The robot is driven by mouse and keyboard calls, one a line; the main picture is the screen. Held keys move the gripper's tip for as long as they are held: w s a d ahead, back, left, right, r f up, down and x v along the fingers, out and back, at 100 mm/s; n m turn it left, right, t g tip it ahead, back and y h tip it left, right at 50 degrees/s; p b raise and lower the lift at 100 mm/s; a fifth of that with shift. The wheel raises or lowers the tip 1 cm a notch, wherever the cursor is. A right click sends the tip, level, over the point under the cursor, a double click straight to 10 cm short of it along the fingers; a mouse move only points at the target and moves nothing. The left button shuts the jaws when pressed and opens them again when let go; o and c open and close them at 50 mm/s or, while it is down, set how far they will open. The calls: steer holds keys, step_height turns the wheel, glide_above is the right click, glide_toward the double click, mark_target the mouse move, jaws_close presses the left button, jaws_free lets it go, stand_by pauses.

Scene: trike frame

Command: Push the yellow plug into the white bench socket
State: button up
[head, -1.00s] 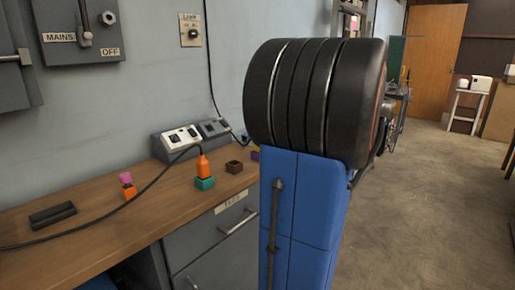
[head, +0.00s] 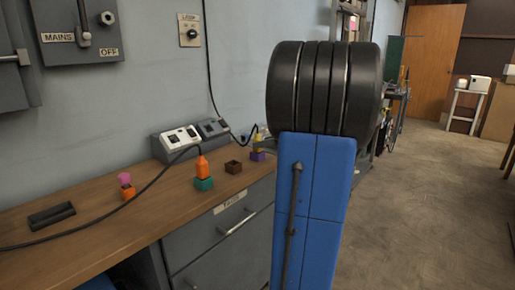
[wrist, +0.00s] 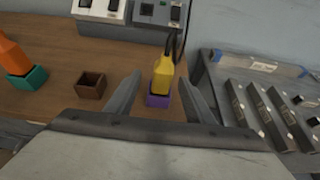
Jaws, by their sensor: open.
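The yellow plug (wrist: 162,76) stands upright in a purple holder (wrist: 158,101) on the bench in the wrist view. Its dark cable runs up from its top. My gripper (wrist: 160,79) is open, with one finger on each side of the plug and gaps between. In the head view the yellow plug (head: 258,139) shows small at the edge of my blue arm, which hides most of my gripper. The white bench socket (head: 181,138) stands at the back of the bench against the wall. Its lower part also shows at the top of the wrist view (wrist: 101,10).
An orange plug (head: 202,167) stands in a teal holder (head: 204,184), its cable crossing the bench. An empty brown holder (head: 233,168) is beside it. A grey socket unit (head: 213,127) adjoins the white one. A tray-like rack (wrist: 262,95) lies to the right in the wrist view.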

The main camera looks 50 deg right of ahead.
steer(key=x, duration=0.5)
steer(key=shift+d, duration=0.25)
steer(key=c, duration=1.1)
step_height(320, 180, up, 10)
steer(key=shift+r, duration=0.1)
steer(key=shift+r, duration=2.55)
steer(key=shift+r, duration=0.15)
steer(key=shift+a, duration=0.1)
